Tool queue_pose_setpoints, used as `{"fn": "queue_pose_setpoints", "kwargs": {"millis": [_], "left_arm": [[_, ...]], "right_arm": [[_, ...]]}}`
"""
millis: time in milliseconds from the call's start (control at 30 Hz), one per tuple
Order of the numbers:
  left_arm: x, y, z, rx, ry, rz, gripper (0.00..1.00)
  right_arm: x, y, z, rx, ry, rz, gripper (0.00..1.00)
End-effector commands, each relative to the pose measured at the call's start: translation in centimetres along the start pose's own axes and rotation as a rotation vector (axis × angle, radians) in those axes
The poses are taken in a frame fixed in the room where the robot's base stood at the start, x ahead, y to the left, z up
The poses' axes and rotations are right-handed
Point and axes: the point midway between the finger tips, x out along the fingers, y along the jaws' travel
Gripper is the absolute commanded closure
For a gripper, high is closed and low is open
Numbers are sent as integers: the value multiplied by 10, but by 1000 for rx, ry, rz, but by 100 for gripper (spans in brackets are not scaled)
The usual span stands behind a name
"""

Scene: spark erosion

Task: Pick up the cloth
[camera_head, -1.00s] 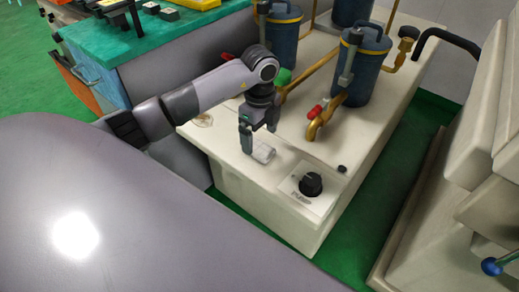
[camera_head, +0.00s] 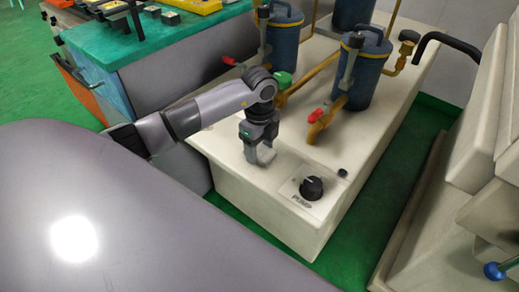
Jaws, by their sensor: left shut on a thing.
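My left gripper (camera_head: 258,153) points down over the front part of the cream machine top (camera_head: 225,146). It is shut on the cloth (camera_head: 267,155), a small pale grey-white piece showing at the fingertips. Most of the cloth is hidden by the fingers, and I cannot tell whether it still touches the top. My right gripper is not in view.
A black pump knob (camera_head: 311,188) stands right of the gripper. Behind are a brass tap with a red handle (camera_head: 318,116) and blue canisters (camera_head: 365,75). A teal-topped bench (camera_head: 150,38) stands at the back left.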

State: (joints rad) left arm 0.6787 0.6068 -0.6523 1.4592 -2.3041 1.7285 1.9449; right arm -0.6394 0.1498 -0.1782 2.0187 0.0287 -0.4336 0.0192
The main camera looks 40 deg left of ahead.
Motion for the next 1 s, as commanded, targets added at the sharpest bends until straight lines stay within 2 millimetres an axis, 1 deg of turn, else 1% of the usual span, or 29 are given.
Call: {"fn": "queue_pose_setpoints", "kwargs": {"millis": [167, 267, 333, 467, 600, 733, 800, 900, 1000], "left_arm": [[-10, -1, 0, 0, -1, -2, 69], [-22, -1, 0, -1, -1, -5, 69], [-35, -1, 0, 1, -1, -5, 69], [-69, -2, 1, 0, -1, -9, 69], [-113, -2, 1, 0, -1, -8, 69], [-150, -1, 0, 0, -1, -7, 69], [-168, -1, 1, 1, -3, -6, 69], [-182, -1, 1, -1, -3, -4, 69], [-192, 0, 0, 0, -2, -3, 69]], "right_arm": [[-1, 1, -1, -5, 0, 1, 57], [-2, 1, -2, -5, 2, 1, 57], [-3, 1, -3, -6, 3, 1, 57], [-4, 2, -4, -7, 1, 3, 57], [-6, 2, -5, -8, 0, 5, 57], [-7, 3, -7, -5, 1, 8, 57], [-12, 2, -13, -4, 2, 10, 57], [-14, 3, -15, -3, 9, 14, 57], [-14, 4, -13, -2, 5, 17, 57]]}}
